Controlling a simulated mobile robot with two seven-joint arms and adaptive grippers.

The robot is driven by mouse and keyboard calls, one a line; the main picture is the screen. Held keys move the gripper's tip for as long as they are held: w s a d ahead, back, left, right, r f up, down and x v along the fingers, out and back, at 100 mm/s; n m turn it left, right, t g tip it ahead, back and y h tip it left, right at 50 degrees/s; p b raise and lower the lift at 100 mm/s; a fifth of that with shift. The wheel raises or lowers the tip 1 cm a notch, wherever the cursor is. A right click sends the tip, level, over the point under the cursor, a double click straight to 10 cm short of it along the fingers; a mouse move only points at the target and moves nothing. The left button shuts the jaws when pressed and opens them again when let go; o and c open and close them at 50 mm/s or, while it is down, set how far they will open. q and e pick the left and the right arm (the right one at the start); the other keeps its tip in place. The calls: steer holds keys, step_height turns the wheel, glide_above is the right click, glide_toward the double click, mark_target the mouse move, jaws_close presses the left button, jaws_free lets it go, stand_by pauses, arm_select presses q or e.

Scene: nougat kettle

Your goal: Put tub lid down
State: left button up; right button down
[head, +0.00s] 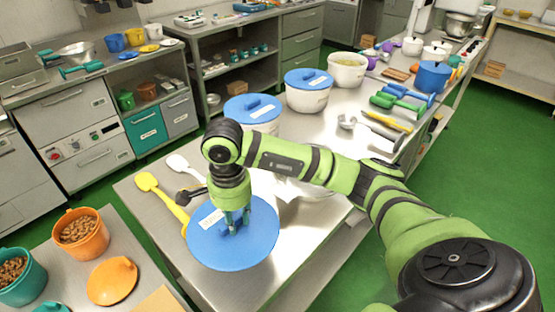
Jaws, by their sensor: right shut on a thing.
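A large round blue tub lid (250,248) with a white label is over the near left end of the steel table. My right gripper (236,222) points down at its middle and is shut on it, by what looks like the handle, which the fingers mostly hide. The lid looks roughly level; I cannot tell whether it touches the table. My left gripper is not in view.
Yellow (150,184) and white (182,168) utensils lie left of the lid. White tubs with blue lids (308,98) stand behind. Several green, blue and yellow tools (392,102) lie on the right. An orange bucket (82,236) stands at the lower left.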

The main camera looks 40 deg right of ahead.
mark_target(239, 229)
steer(key=shift+s+f, duration=0.1)
steer(key=shift+s, duration=0.1)
steer(key=f, duration=0.1)
steer(key=f+p, duration=0.2)
steer(key=f, duration=0.1)
steer(key=shift+s, duration=0.35)
step_height(239, 229, down, 5)
steer(key=shift+w+f+p, duration=0.1)
steer(key=shift+w+p, duration=0.05)
steer(key=shift+p, duration=0.5)
steer(key=shift+f, duration=0.2)
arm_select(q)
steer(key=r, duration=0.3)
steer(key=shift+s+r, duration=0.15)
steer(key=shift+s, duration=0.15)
arm_select(e)
steer(key=shift+w+f, duration=0.1)
steer(key=shift+f, duration=0.1)
steer(key=c, duration=1)
jaws_free()
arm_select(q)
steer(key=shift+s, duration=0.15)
arm_select(e)
steer(key=shift+o, duration=0.2)
